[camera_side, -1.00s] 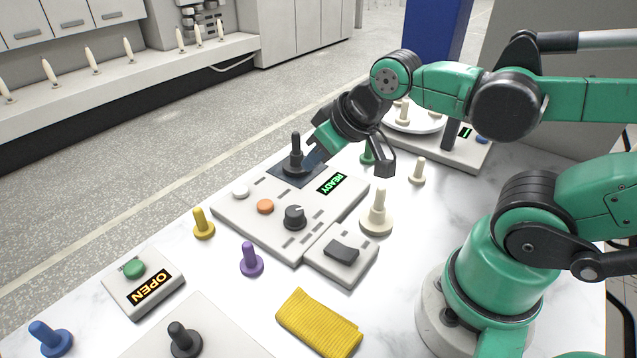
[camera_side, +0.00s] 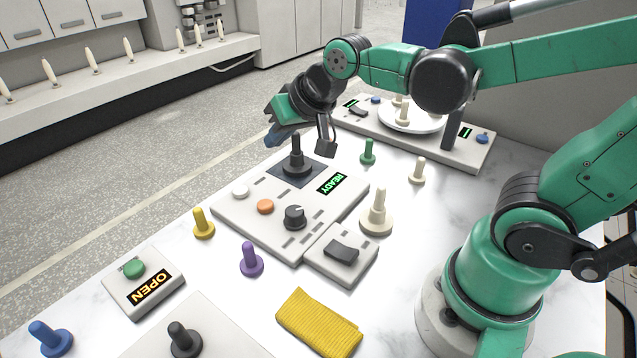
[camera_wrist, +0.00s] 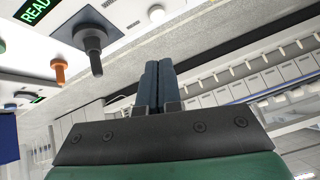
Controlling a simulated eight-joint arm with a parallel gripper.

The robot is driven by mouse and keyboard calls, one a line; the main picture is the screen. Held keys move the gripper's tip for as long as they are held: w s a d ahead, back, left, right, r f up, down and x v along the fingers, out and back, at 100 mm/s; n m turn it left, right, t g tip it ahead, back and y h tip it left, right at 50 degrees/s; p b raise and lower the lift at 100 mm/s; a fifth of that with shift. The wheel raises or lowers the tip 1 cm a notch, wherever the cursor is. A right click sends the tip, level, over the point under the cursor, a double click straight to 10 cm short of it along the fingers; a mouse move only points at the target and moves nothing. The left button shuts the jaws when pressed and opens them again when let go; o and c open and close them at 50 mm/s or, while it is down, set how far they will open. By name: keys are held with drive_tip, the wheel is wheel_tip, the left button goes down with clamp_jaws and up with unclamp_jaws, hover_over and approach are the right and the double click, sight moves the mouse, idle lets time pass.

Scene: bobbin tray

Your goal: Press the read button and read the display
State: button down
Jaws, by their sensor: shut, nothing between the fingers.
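A light grey control panel (camera_side: 250,225) lies on the table, with a white button (camera_side: 240,190), an orange button (camera_side: 265,206) and a black knob (camera_side: 294,217). No button label is legible, so I cannot tell which is the read button. Its display (camera_side: 330,184) shows READY in green, partly visible in the wrist view (camera_wrist: 34,9). A black bobbin (camera_side: 295,158) stands upright on the panel's dark square pad (camera_side: 278,172). My gripper (camera_side: 272,140) is shut and empty above the panel's back edge, apart from the bobbin. In the wrist view its fingers (camera_wrist: 154,72) are together.
A grey rocker-switch box (camera_side: 350,270) adjoins the panel. Yellow (camera_side: 203,226), purple (camera_side: 251,262), green (camera_side: 368,152) and cream (camera_side: 377,218) bobbins stand around. An OPEN box (camera_side: 150,290) and yellow cloth (camera_side: 318,324) lie in front. A white-plate station (camera_side: 430,122) stands behind.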

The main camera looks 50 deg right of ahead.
sight(243, 191)
drive_tip(key=w+a+f+m+t, duration=0.1)
drive_tip(key=w+m, duration=0.3)
drive_tip(key=w, duration=0.5)
drive_tip(key=shift+w+f+m+y, duration=0.3)
drive_tip(key=shift+f, duration=0.25)
drive_tip(key=shift+f, duration=0.15)
drive_tip(key=shift+f, duration=4.3)
drive_tip(key=shift+f, duration=0.4)
